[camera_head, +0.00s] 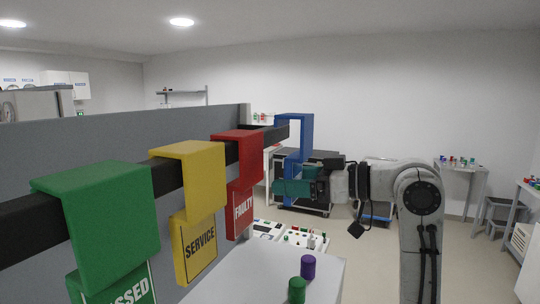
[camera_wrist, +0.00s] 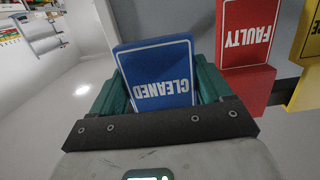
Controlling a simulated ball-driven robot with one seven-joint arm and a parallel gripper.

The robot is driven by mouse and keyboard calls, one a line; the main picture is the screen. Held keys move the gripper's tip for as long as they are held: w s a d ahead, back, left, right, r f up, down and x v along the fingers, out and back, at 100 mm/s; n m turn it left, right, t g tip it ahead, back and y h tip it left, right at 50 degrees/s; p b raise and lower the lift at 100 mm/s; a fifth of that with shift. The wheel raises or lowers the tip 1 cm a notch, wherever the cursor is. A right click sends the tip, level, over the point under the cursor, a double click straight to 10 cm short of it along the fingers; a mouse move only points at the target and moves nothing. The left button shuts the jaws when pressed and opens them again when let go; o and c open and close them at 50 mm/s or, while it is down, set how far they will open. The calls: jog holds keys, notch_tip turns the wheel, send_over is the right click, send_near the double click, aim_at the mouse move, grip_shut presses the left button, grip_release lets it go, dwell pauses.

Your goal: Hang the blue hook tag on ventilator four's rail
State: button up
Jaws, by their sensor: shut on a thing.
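The blue hook tag (camera_head: 306,138) is at the far end of the dark rail (camera_head: 200,182) in the head view. Its bent top is level with or slightly above the rail end. I cannot tell whether it rests on the rail or is only held over it. My gripper (camera_head: 291,188), with teal fingers, is shut on the tag's lower plate. In the wrist view the plate (camera_wrist: 160,75) reads CLEANED upside down between the fingers. The hook's inner side is partly hidden by the rail.
Red FAULTY (camera_head: 240,150), yellow SERVICE (camera_head: 192,165) and green (camera_head: 105,215) tags hang along the rail, red nearest the blue. A grey partition (camera_head: 100,140) stands behind the rail. Purple (camera_head: 308,266) and green (camera_head: 297,290) cylinders stand on a pale surface in front.

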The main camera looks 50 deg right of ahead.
jog(key=shift+f+v, duration=0.2)
jog(key=shift+v, duration=1.6)
